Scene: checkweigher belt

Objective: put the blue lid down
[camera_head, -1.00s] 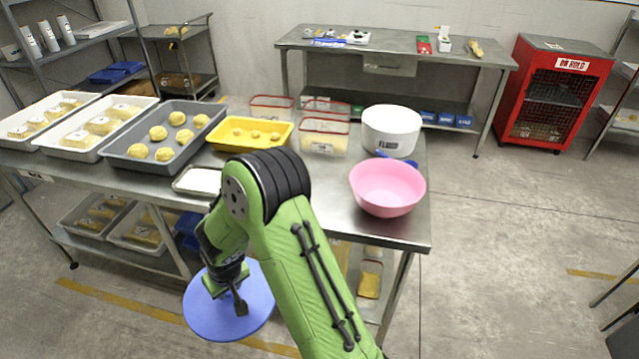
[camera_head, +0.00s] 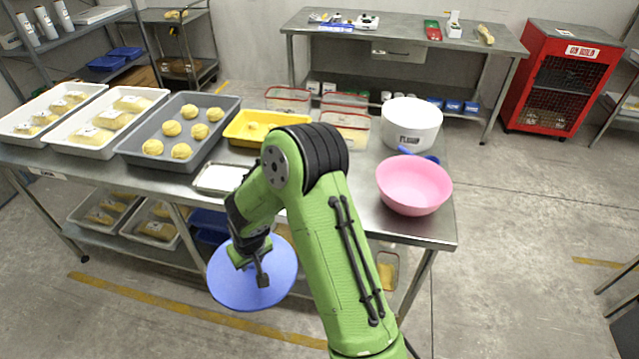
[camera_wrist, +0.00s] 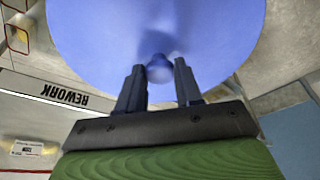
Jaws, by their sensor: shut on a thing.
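The blue lid (camera_head: 228,288) is a round disc with a small knob at its middle. In the head view it hangs in front of the steel table's near edge, above the floor. My gripper (camera_head: 258,272) is shut on the lid's knob. In the wrist view the lid (camera_wrist: 155,25) fills the upper middle, and my gripper (camera_wrist: 160,75) has its two dark fingers on either side of the knob.
The steel table (camera_head: 345,222) holds a pink bowl (camera_head: 413,186), a white tub (camera_head: 411,124), a yellow tray (camera_head: 250,128), a grey tray (camera_head: 150,165) with dough balls, and a small white tray (camera_head: 222,178). Bare tabletop shows left of the pink bowl. Bins stand on the lower shelf.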

